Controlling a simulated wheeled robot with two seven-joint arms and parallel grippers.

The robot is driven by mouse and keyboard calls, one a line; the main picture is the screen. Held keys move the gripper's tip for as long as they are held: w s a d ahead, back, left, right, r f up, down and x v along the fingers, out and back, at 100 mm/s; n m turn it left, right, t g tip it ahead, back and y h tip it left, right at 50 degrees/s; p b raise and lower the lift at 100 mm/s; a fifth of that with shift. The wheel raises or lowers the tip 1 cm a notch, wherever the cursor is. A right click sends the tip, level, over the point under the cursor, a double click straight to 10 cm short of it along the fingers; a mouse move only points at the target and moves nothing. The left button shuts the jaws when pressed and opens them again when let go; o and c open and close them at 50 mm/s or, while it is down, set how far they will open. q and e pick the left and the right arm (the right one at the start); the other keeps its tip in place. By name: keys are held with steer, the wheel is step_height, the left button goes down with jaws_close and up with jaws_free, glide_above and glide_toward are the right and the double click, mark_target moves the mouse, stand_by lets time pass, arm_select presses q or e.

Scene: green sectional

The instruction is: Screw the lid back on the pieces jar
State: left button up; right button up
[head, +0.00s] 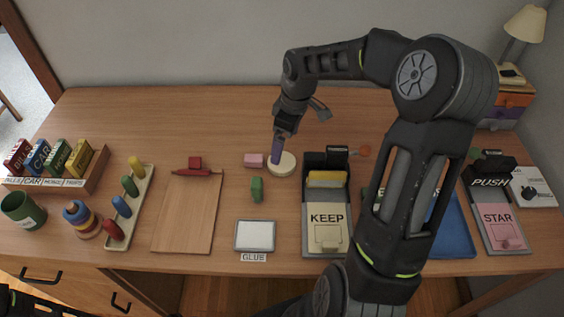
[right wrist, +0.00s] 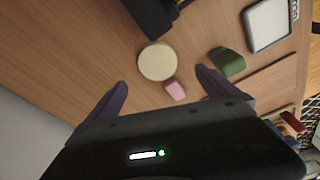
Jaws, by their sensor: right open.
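A round cream disc (head: 283,165), which looks like the lid, shows on the desk just left of the KEEP tray. It also shows in the right wrist view (right wrist: 158,62). I cannot tell whether it lies on the desk or caps a low jar, and I make out no separate pieces jar. My right gripper (head: 277,154) points down over the disc's left side. In the right wrist view its two purple fingers (right wrist: 163,92) are spread wide with nothing between the tips, and the disc shows beyond them. My left gripper is not seen.
A pink block (head: 254,160) and a green block (head: 257,189) lie left of the disc. The KEEP tray (head: 310,242) stands right, a white GLUE pad (head: 255,235) in front. A wooden board (head: 187,220) lies further left. The desk behind the disc is clear.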

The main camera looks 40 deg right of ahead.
mark_target(282, 162)
steer(key=shift+w+d+f, duration=0.2)
steer(key=shift+f, duration=0.25)
steer(key=shift+r, duration=0.1)
steer(key=shift+w+a+f, duration=0.1)
steer(key=shift+a+f, duration=0.05)
steer(key=shift+f, duration=1.15)
steer(key=shift+f, duration=0.1)
steer(key=f, duration=0.5)
steer(key=shift+w+a+p, duration=0.1)
steer(key=shift+w+p, duration=0.2)
steer(key=shift+p, duration=0.05)
steer(key=shift+c, duration=0.4)
